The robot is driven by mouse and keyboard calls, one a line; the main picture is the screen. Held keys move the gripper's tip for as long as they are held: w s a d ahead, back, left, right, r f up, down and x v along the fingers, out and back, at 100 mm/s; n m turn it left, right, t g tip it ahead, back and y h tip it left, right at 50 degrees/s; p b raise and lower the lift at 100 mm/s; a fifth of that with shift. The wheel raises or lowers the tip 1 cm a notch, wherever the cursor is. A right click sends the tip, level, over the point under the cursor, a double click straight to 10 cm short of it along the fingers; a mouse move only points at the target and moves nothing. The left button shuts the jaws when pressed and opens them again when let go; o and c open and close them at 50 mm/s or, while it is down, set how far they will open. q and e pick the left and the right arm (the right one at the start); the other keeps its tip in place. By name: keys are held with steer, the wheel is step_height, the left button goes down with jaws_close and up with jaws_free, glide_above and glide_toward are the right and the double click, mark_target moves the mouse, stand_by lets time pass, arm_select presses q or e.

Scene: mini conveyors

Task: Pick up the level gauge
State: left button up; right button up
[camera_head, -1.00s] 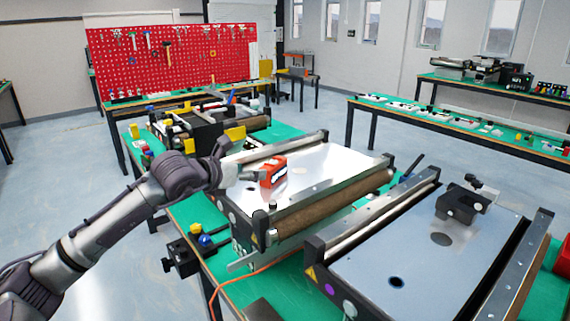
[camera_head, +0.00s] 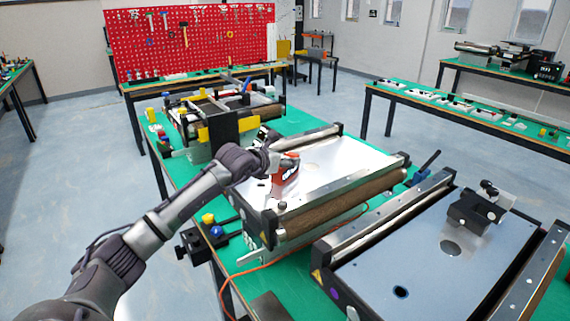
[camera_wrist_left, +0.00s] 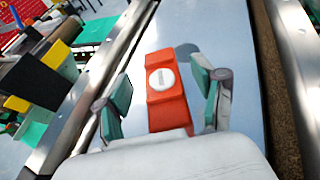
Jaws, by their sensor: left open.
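The level gauge, an orange-red block (camera_head: 285,167) with a round white dial, rests on the shiny top plate of the middle conveyor (camera_head: 335,161). In the left wrist view the gauge (camera_wrist_left: 165,92) lies between the two fingers of my left gripper (camera_wrist_left: 166,103). The fingers are spread, with a gap visible on each side of the gauge. In the head view my left gripper (camera_head: 272,160) is at the gauge and hides part of it. My right gripper is not in view.
A second conveyor (camera_head: 420,258) with a black clamp device (camera_head: 475,211) stands at the right. Behind my left arm is another conveyor unit with black and yellow parts (camera_head: 215,128). An orange cable (camera_head: 290,258) runs along the green bench. The plate right of the gauge is clear.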

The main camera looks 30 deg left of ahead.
mark_target(290, 156)
arm_select(q)
steer(key=x, duration=0.2)
steer(key=shift+w+d+p, duration=0.1)
steer(key=shift+w+p, duration=0.2)
steer(key=shift+p, duration=0.05)
steer(key=shift+w+f, duration=0.25)
steer(key=shift+w, duration=0.15)
steer(key=shift+s, duration=0.1)
steer(key=shift+r, duration=0.1)
jaws_close()
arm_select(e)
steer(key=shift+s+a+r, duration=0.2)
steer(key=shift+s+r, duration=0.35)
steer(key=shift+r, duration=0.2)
arm_select(q)
steer(key=shift+r, duration=0.1)
